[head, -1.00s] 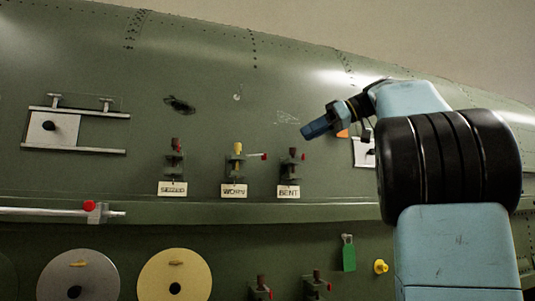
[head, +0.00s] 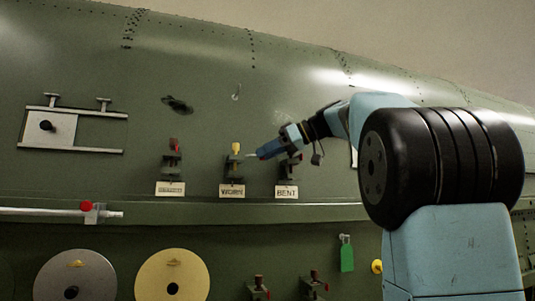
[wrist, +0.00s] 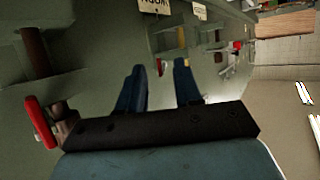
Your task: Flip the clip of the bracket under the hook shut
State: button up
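A small hook (head: 236,92) is on the green fuselage skin. Below it stands the bracket with a yellow-topped post (head: 236,158), over a tag reading WORN (head: 232,191). Its clip arm sticks out to the right, and my gripper covers most of it in the head view. My gripper (head: 260,154) is just right of this bracket, pointing left at the clip. In the wrist view its two fingers (wrist: 160,88) stand apart with a gap between them. A small red spot shows in that gap, perhaps the clip's tip. I cannot tell whether the fingers touch it.
The BENT bracket (head: 285,178) stands close below my wrist; a large red lever (wrist: 40,122) shows near in the wrist view. A rail with a red knob (head: 87,206) and two discs (head: 172,288) lie lower left. Skin above is mostly free.

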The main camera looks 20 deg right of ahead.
jog(key=shift+w+a+f, duration=0.1)
jog(key=shift+w+a, duration=0.05)
jog(key=shift+a, duration=0.05)
jog(key=shift+c, duration=0.5)
grip_shut()
jog(key=shift+d, duration=0.1)
dwell(0.8)
